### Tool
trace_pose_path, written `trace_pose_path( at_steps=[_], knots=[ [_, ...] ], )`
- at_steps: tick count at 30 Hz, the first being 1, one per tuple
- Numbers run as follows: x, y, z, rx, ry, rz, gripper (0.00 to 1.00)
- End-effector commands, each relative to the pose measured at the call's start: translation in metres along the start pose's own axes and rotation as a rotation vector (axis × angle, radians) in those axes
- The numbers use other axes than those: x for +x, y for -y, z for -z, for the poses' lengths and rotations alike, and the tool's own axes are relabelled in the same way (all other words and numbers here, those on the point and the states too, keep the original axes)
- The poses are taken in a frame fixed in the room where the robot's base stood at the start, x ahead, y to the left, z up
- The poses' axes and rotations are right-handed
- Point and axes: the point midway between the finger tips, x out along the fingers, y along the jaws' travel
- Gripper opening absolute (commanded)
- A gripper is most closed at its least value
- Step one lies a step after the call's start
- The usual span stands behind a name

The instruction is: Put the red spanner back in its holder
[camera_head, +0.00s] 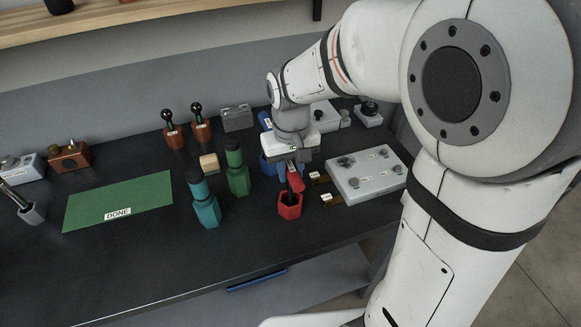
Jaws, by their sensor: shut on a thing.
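My gripper (294,170) points down over the right part of the bench and is shut on the red spanner (297,182). The spanner's red upper part shows between the fingers, with a dark shaft below it. A red hexagonal holder (290,207) stands upright on the bench directly below. The shaft's lower end appears at or inside the holder's opening; I cannot tell how deep it sits. My gripper hides part of a blue holder (267,165) behind it.
Teal (207,211) and green (238,180) holders with tools stand to the left. A grey control panel (367,178) lies close on the right, with small labelled blocks (325,199) beside it. A green DONE mat (120,200) lies left. The bench front is clear.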

Motion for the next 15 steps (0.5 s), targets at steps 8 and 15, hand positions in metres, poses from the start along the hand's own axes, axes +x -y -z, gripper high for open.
trace_pose_path(
  at_steps=[8, 15],
  knots=[
    [0.0039, 0.0, 0.0001, 0.0, -0.001, 0.0, 0.35],
    [0.004, 0.0, 0.0, 0.0, 0.0, 0.0, 0.51]
  ],
)
